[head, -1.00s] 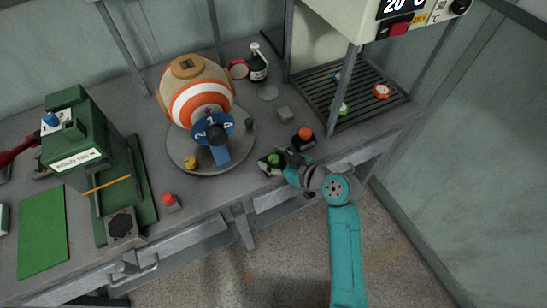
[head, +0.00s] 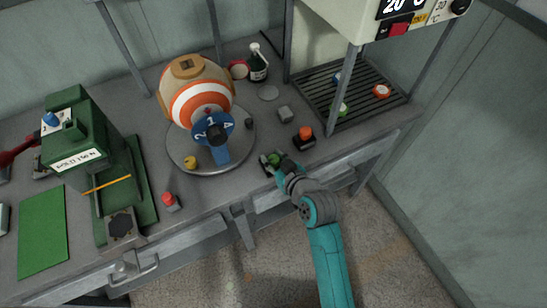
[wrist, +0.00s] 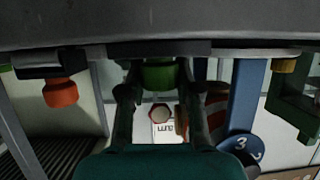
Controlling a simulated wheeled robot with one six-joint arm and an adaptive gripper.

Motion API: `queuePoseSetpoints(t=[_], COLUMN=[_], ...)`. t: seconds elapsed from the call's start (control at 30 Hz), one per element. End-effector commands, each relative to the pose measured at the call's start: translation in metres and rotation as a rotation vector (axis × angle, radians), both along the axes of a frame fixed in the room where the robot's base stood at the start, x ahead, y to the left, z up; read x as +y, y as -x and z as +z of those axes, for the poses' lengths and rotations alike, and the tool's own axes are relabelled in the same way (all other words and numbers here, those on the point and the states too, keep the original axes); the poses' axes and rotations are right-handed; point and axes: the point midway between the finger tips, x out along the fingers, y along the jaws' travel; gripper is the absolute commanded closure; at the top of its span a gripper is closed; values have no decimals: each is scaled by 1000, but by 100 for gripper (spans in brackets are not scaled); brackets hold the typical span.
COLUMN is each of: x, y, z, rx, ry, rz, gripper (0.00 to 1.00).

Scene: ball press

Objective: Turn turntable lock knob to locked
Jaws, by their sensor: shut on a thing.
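My gripper (head: 275,164) is at the front edge of the bench, right of the turntable. It is shut on a green knob (head: 273,158). In the wrist view, the green knob (wrist: 159,74) sits between the two fingers (wrist: 160,97), below a dark base plate; the view is upside down. The turntable (head: 211,168) is a round grey plate carrying an orange-and-white ball (head: 202,103) and a blue lever with a numbered disc (head: 216,143). A yellow knob (head: 191,161) is at its left front. The fingers partly hide the green knob, and its angle cannot be read.
An orange-topped button box (head: 304,137) is just right of my gripper. A red button (head: 169,200) is at the front left. A green press (head: 84,145) stands at left, a slatted rack (head: 320,82) at right. A dark bottle (head: 258,68) stands at the back.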

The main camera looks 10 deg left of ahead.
Motion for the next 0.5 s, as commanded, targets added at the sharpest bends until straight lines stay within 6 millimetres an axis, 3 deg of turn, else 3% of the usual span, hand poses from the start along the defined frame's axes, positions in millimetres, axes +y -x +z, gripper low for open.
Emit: queuePoseSetpoints(t=[0.47,0.5], x=[-1,-1], y=[1,1], z=[-1,-1], rx=[0,0], ry=[0,0], rz=[-40,-39], gripper=[100,59])
